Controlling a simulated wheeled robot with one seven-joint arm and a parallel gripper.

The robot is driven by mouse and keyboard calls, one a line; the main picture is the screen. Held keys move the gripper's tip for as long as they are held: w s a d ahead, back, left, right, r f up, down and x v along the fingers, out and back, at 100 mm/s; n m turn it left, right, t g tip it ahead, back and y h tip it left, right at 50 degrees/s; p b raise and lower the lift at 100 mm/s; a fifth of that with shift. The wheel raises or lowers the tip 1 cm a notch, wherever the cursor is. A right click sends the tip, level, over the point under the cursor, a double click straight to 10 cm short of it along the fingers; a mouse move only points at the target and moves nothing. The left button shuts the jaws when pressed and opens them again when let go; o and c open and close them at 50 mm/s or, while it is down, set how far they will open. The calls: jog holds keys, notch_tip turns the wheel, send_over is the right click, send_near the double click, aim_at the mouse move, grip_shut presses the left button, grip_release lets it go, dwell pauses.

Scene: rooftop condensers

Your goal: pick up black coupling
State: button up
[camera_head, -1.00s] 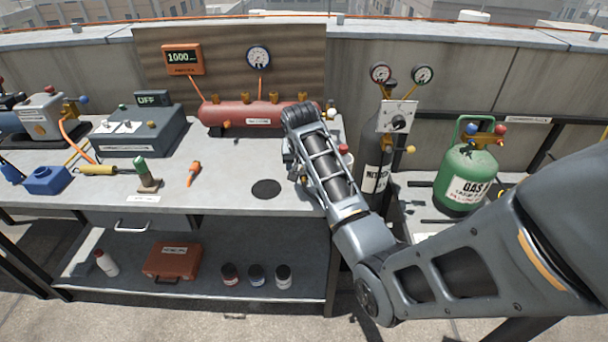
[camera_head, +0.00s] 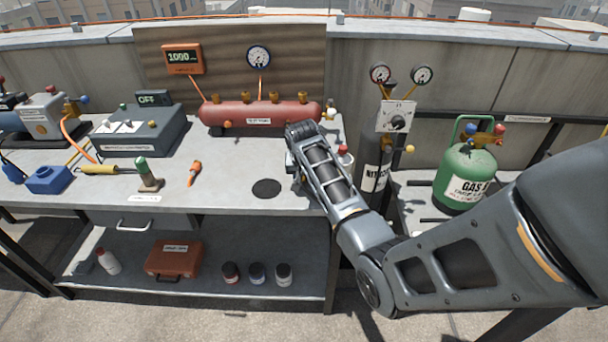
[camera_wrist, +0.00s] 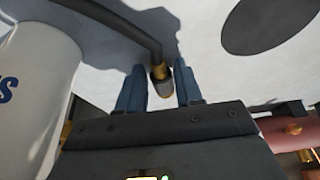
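In the wrist view, a dark hose (camera_wrist: 122,18) ends in a fitting with a brass collar and a dark tip, which looks like the black coupling (camera_wrist: 163,88). My gripper (camera_wrist: 159,66) is open, with one blue-grey finger on each side of this fitting. Gaps show between the fitting and both fingers. In the head view, my forearm and wrist reach over the right end of the workbench (camera_head: 225,180), and they hide the coupling and my fingers.
A dark round disc (camera_head: 266,188) lies left of my wrist. A red manifold (camera_head: 255,114) stands behind, and a nitrogen cylinder (camera_head: 375,165) close to the right. A white rounded body (camera_wrist: 35,75) fills the wrist view's left side.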

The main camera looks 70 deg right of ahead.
aim_at(304, 179)
grip_shut()
jog(key=shift+r, duration=0.1)
notch_tip(304, 179, up, 10)
jog(key=b, duration=0.1)
dwell(0.4)
